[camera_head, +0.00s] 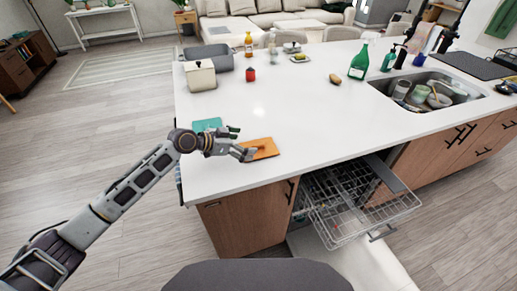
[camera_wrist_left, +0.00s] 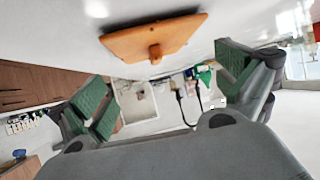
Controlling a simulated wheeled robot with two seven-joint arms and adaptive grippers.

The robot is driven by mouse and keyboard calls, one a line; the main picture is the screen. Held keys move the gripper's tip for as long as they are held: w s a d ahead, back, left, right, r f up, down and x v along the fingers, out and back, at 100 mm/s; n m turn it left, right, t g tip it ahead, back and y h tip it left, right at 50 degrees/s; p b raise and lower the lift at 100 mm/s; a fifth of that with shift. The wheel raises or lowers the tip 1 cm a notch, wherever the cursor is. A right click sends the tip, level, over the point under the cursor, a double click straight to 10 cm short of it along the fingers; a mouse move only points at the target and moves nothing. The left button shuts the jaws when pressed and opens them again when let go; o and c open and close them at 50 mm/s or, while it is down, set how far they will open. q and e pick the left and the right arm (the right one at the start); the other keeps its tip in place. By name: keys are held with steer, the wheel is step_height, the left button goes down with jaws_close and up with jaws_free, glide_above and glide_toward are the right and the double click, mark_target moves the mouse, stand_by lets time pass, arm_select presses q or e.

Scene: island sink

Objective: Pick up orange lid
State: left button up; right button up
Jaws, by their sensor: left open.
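The orange lid (camera_head: 261,148) lies flat on the white countertop near its front left edge. In the left wrist view the orange lid (camera_wrist_left: 155,38) shows its flat rectangular face with a small round knob, ahead of the fingers. My left gripper (camera_head: 246,144) is open and empty, just left of the lid in the head view. Its green-padded fingers (camera_wrist_left: 165,85) stand wide apart in the wrist view, with the lid beyond them. I cannot tell if a finger touches the lid. My right gripper is not in view.
A teal flat piece (camera_head: 207,125) lies behind my left gripper. A white canister (camera_head: 200,75) and a grey bin (camera_head: 210,56) stand at the back left. The open dishwasher rack (camera_head: 350,205) juts out below the counter. The counter's middle (camera_head: 300,110) is clear.

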mark_target(257, 144)
arm_select(q)
steer(key=shift+d+f, duration=0.1)
steer(key=shift+d, duration=0.05)
steer(key=shift+w+d+f, duration=0.2)
steer(key=shift+w+d, duration=0.05)
steer(key=shift+d, duration=0.25)
steer(key=shift+w+d+f+p, duration=0.15)
steer(key=shift+w+d+p, duration=0.05)
steer(key=shift+d+p, duration=0.15)
steer(key=shift+w+d+f, duration=0.15)
steer(key=shift+d+f, duration=0.1)
steer(key=shift+d, duration=0.1)
steer(key=shift+w+d+f, duration=0.3)
steer(key=shift+d+f, duration=0.05)
steer(key=shift+d, duration=0.15)
steer(key=shift+w+d+f, duration=0.1)
steer(key=shift+d+f, duration=0.05)
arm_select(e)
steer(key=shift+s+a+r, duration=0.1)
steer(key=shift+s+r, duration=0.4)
